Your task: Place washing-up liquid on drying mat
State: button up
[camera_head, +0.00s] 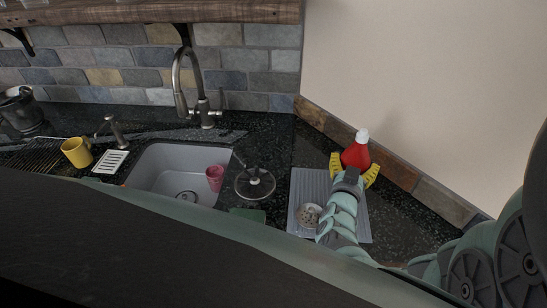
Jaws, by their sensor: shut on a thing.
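The washing-up liquid is a red bottle (356,153) with a white cap, upright at the back right of the counter. My gripper (355,170) has yellow fingers, one on each side of the bottle, and is shut on it. The wrist hides the bottle's lower part. The drying mat (307,183) is a grey ribbed rectangle to the left of and below the bottle in the picture; my arm crosses its right part. The bottle shows at the mat's far right corner; I cannot tell whether it touches the mat or the counter.
A round speckled item (308,214) lies on the mat's near left part. Left of the mat are a metal stand (255,184) and a sink (165,170) holding a pink cup (214,177). A yellow mug (77,152) stands far left. A tiled wall edge (390,165) runs close behind the bottle.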

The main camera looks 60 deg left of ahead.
jog(key=shift+f, duration=0.25)
jog(key=shift+f, duration=0.15)
jog(key=o, duration=1.1)
jog(key=shift+o, duration=0.2)
jog(key=b+v, duration=0.3)
jog(key=v, duration=0.9)
